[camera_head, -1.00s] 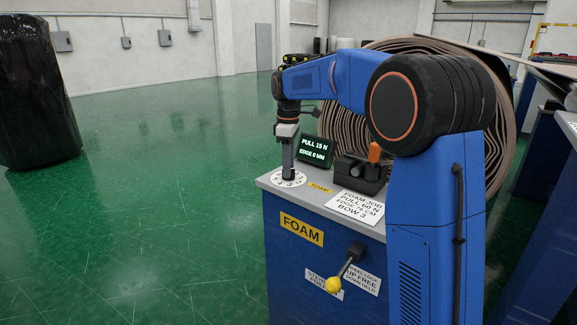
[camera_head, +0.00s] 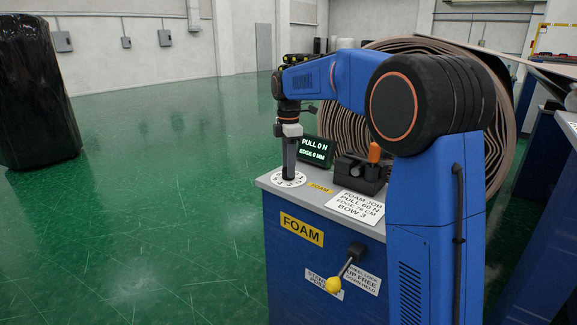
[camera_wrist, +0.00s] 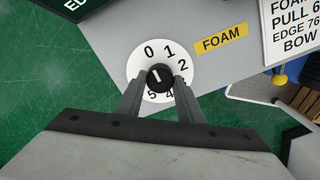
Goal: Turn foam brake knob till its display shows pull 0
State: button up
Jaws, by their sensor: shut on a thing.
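The foam brake knob (camera_wrist: 160,78) is a black round knob with a white pointer line, on a white dial (camera_wrist: 145,62) with numbers. In the wrist view its pointer line is turned toward the 0. My gripper (camera_wrist: 160,90) is shut on the knob, with one finger on each side. In the head view my gripper (camera_head: 289,172) points straight down onto the dial (camera_head: 275,181) and hides the knob. The display (camera_head: 314,151) behind it reads PULL 0 N and EDGE 0 MM.
A black block with an orange handle (camera_head: 374,153) and a job card (camera_head: 356,207) reading PULL 60 N are on the blue cabinet's top. A yellow-knobbed lever (camera_head: 333,285) sticks out of the front. A large foam roll (camera_head: 508,150) stands behind.

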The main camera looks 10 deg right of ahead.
jog(key=o, duration=1.1)
jog(key=shift+r, duration=0.15)
notch_tip(320, 180, up, 17)
jog(key=shift+r, duration=0.1)
